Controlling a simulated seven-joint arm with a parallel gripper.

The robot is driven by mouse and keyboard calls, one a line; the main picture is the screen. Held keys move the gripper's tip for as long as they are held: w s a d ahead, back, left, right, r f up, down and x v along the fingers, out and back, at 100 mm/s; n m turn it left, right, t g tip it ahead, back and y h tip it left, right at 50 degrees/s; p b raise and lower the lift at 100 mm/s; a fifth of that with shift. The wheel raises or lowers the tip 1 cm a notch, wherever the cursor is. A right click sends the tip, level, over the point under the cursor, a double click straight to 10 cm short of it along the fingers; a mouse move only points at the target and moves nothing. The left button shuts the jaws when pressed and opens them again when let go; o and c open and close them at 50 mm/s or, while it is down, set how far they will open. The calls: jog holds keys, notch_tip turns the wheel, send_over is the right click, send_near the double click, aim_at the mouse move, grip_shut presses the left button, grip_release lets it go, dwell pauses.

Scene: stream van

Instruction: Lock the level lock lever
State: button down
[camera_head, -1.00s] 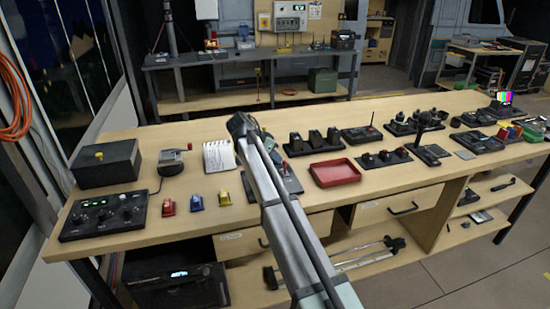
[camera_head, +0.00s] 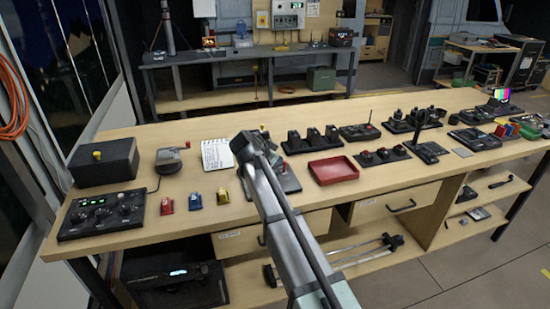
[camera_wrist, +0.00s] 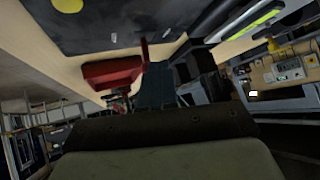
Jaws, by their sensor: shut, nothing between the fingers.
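A dark panel (camera_head: 288,180) lies on the workbench, largely hidden behind my arm in the head view. In the wrist view, a dark panel surface (camera_wrist: 120,22) fills the top, with a yellow round spot and small white marks. A thin red upright part (camera_wrist: 144,48) shows at its edge, close to my fingers; I cannot tell for sure whether it is the level lock lever. My gripper (camera_wrist: 157,85) is shut and empty, close to this panel. In the head view its fingers are hidden behind my wrist.
A red tray (camera_head: 332,170) lies just right of my arm. A notepad (camera_head: 217,155) and small red, blue and yellow blocks lie to the left. Several switch and lever panels, including a three-lever panel (camera_head: 313,140), stand behind and to the right. Bare wood shows along the front edge.

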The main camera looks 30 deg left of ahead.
jog(key=shift+s+d+f+t+y, duration=0.1)
jog(key=shift+s+d+t+y, duration=0.25)
jog(key=shift+t, duration=0.15)
jog(key=shift+w, duration=0.1)
jog(key=shift+a, duration=0.1)
jog(key=shift+r, duration=0.8)
